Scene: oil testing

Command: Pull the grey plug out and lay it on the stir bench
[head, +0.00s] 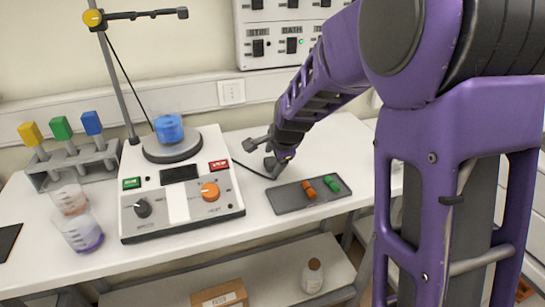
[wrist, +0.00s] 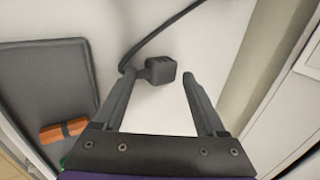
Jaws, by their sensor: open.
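The grey plug (wrist: 164,69) is a dark, block-shaped piece with a short stub and a black cord. In the wrist view it lies against the white bench top, between and just beyond my fingertips. My gripper (wrist: 158,77) is open and empty, with the left fingertip close to the stub and cord. In the head view my gripper (head: 259,154) is low over the back of the white stir bench (head: 270,240), right of the stirrer. There I cannot make out the plug apart from my fingers. The wall socket (head: 231,92) has nothing in it.
A grey tray (head: 290,207) with orange (head: 309,189) and green (head: 330,183) pieces lies in front of my gripper. The stirrer (head: 178,205) carries a blue beaker (head: 169,128). Its cord (head: 252,170) runs toward my gripper. Bare bench shows around the tray.

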